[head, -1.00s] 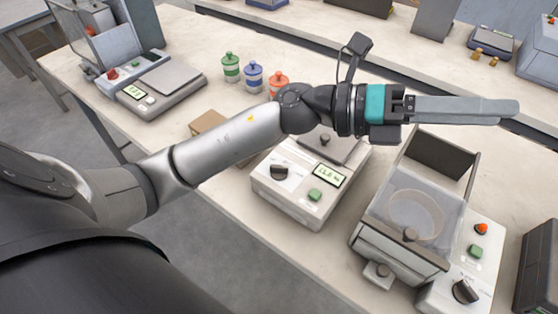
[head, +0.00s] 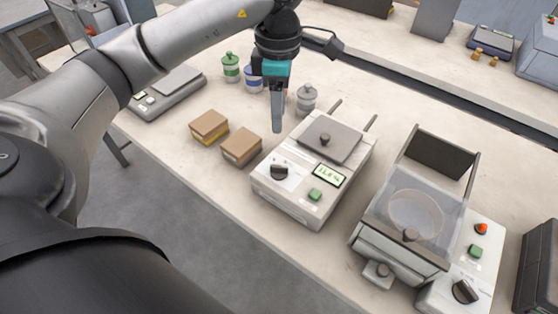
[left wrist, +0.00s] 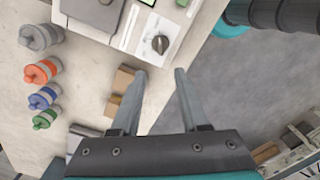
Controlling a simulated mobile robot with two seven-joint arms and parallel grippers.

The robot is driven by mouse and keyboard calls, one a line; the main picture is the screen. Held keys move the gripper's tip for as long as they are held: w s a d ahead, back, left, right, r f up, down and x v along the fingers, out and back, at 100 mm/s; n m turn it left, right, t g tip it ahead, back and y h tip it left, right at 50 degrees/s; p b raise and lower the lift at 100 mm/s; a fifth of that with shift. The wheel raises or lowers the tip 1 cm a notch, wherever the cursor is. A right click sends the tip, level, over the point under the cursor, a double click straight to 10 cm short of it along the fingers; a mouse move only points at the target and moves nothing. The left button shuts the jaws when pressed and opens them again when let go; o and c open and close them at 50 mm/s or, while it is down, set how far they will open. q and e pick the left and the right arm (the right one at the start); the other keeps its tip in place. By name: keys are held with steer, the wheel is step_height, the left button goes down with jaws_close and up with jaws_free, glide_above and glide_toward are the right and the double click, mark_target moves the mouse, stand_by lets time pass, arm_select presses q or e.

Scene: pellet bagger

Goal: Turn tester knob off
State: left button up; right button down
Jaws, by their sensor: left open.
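The white tester (head: 315,165) stands on the bench near its front edge, with a lit display (head: 329,175), a green button (head: 315,194) and a dark round knob (head: 279,171) on its front left. In the left wrist view the knob (left wrist: 160,44) shows beyond the fingertips, on a pale panel. My left gripper (head: 277,131) points down, behind and above the knob, apart from it. In the left wrist view its two fingers (left wrist: 160,72) are spread with nothing between them. My right gripper is not in view.
Two small cardboard boxes (head: 241,147) lie left of the tester. Several lidded jars, one grey (head: 306,98), stand behind. A clear-lidded machine (head: 405,215) with its own dark knob (head: 465,291) stands to the right. A scale (head: 170,92) is at the left.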

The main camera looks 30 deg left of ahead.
mark_target(279, 166)
arm_select(q)
step_height(279, 166, down, 15)
stand_by(0.4)
jaws_close()
stand_by(0.5)
